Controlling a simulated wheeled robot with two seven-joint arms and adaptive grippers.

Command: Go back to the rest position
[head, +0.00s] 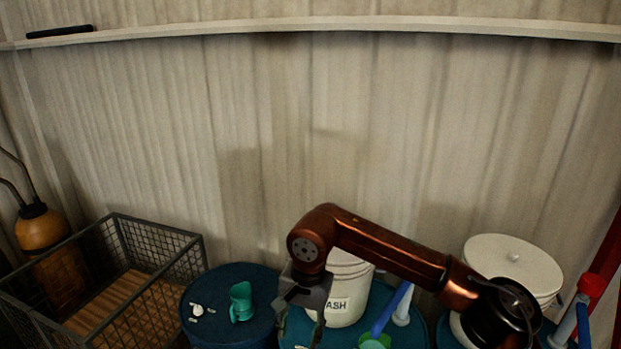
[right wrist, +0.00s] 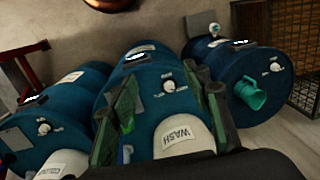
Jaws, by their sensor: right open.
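My right arm comes in from the right in the head view, bent at a copper-coloured elbow. My right gripper (head: 301,308) points down in front of the white bucket marked WASH (head: 346,306) and partly covers it. In the right wrist view the fingers of my right gripper (right wrist: 162,85) are spread with nothing held between them. Behind them are a blue drum (right wrist: 150,72) with a knob and the WASH bucket (right wrist: 178,135). My left gripper is out of view.
A teal jug (head: 241,301) is at the blue drum (head: 212,328) left of my gripper. A wire crate (head: 150,226) and an orange sprayer (head: 42,230) stand farther left. A lidded white bucket (head: 510,258) is right, partly behind my arm. The wall above is clear below a ledge (head: 310,24).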

